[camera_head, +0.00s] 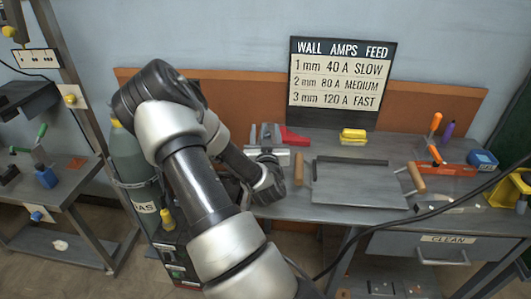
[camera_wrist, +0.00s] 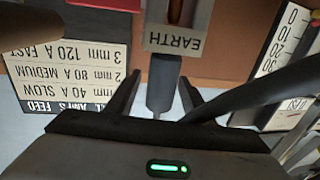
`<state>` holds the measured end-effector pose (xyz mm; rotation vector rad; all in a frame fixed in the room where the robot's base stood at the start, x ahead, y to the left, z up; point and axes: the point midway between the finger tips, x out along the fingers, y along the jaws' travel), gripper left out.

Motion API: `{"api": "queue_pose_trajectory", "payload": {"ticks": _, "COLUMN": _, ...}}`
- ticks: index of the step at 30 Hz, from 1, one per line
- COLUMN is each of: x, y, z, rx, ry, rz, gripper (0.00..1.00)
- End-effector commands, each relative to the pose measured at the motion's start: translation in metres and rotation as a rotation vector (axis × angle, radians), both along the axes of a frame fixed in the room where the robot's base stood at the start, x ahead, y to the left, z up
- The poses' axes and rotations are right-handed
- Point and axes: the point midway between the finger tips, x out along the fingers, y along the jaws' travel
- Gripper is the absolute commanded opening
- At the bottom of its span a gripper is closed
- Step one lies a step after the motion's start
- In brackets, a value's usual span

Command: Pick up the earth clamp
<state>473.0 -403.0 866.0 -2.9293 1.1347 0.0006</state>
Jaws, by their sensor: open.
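The earth clamp shows in the wrist view as a pale block with an upside-down EARTH label (camera_wrist: 174,42) and a grey round handle (camera_wrist: 162,85) below it. My gripper (camera_wrist: 160,78) is open, with one dark finger on each side of the handle. Gaps show between the handle and both fingers, and the jaws are not closed on it. I cannot make out the clamp for certain there.
The grey bench (camera_head: 270,205) holds a metal plate (camera_head: 358,186), a yellow block (camera_head: 353,135), a red piece (camera_head: 294,137) and orange-handled tools at right. A dark cable (camera_wrist: 265,88) runs close beside the right finger. A gas cylinder (camera_head: 128,160) stands left of the bench.

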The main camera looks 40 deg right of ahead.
Motion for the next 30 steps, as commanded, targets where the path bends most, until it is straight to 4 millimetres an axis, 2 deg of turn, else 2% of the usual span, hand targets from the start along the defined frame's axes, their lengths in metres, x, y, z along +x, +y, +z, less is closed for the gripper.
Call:
{"api": "queue_pose_trajectory", "payload": {"ticks": 3, "x": 0.007, "y": -0.007, "z": 0.000, "rx": 0.000, "ry": 0.000, "rz": 0.000, "gripper": 0.48}}
{"api": "queue_pose_trajectory", "payload": {"ticks": 10, "x": 0.008, "y": -0.007, "z": 0.000, "rx": 0.001, "ry": -0.001, "rz": 0.000, "gripper": 0.48}}
{"api": "queue_pose_trajectory", "payload": {"ticks": 11, "x": 0.008, "y": -0.007, "z": 0.000, "rx": 0.001, "ry": -0.001, "rz": 0.000, "gripper": 0.45}}
{"api": "queue_pose_trajectory", "payload": {"ticks": 18, "x": 0.008, "y": -0.007, "z": 0.000, "rx": 0.001, "ry": -0.001, "rz": 0.000, "gripper": 0.04}}
{"api": "queue_pose_trajectory", "payload": {"ticks": 26, "x": 0.008, "y": -0.007, "z": 0.004, "rx": -0.001, "ry": -0.003, "rz": 0.000, "gripper": 0.04}}
{"api": "queue_pose_trajectory", "payload": {"ticks": 30, "x": 0.008, "y": -0.007, "z": 0.022, "rx": -0.001, "ry": -0.007, "rz": -0.001, "gripper": 0.04}}
